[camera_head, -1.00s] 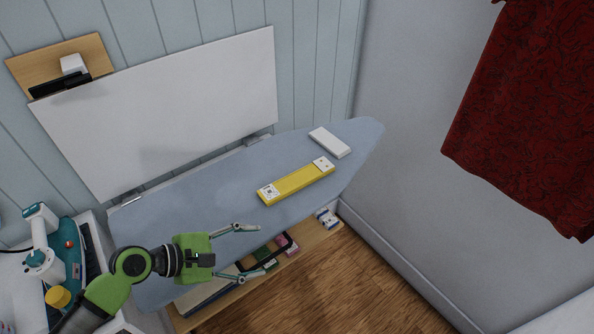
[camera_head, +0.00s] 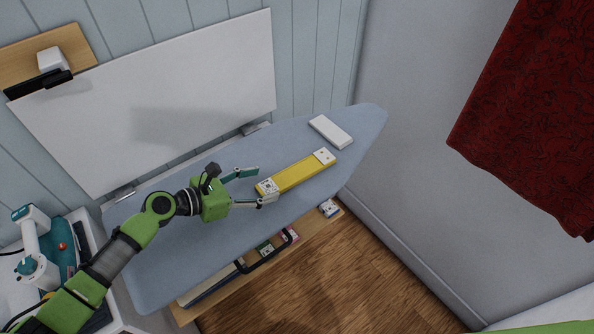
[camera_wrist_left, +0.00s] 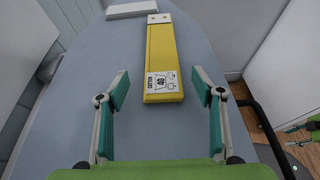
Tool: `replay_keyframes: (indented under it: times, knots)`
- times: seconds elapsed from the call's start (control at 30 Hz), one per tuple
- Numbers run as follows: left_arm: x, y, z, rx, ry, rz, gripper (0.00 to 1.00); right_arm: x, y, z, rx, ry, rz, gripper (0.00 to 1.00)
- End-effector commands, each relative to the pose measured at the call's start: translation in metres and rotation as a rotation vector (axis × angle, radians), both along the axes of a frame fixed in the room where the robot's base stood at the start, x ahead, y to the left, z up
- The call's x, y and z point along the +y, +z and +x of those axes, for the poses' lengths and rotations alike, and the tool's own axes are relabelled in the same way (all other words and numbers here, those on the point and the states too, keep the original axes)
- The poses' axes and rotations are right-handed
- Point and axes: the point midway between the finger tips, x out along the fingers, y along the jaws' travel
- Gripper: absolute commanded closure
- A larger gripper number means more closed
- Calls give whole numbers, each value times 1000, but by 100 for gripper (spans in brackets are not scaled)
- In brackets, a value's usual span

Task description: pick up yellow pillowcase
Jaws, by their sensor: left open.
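The yellow pillowcase (camera_head: 298,174) lies folded flat on the blue-grey ironing board (camera_head: 230,226). It is a long narrow strip with white printed patches at both ends. My left gripper (camera_head: 262,185) is open at the pillowcase's near left end. In the left wrist view, the pillowcase (camera_wrist_left: 161,52) lies ahead, with its labelled end reaching in between the fingertips of the gripper (camera_wrist_left: 162,87). Both fingers look clear of its sides.
A white folded item (camera_head: 330,131) lies beyond the pillowcase on the board. A white panel (camera_head: 150,100) stands against the wall behind. A shelf with several items (camera_head: 265,247) is below the board's front edge. A red patterned cloth (camera_head: 530,115) hangs at right.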

Motion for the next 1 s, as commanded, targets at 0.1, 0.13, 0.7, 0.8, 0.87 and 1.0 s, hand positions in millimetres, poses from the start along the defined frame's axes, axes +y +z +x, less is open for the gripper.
replay_keyframes:
  times: [0.1,0.13,0.7,0.8,0.87,1.0]
  knots:
    - [-9,-2,6,0,0,-2,39,0,4,0,0,0,0,65]
    - [-12,-3,8,-1,0,-3,39,0,6,0,0,0,0,65]
    - [-40,-21,25,-1,0,0,42,0,10,0,0,0,0,65]
    - [-40,-21,25,-1,0,0,67,0,10,0,0,0,1,65]
    - [-40,-21,25,-1,0,0,82,0,10,0,0,0,1,65]
    - [-40,-21,25,-1,0,0,82,0,10,0,0,0,1,65]
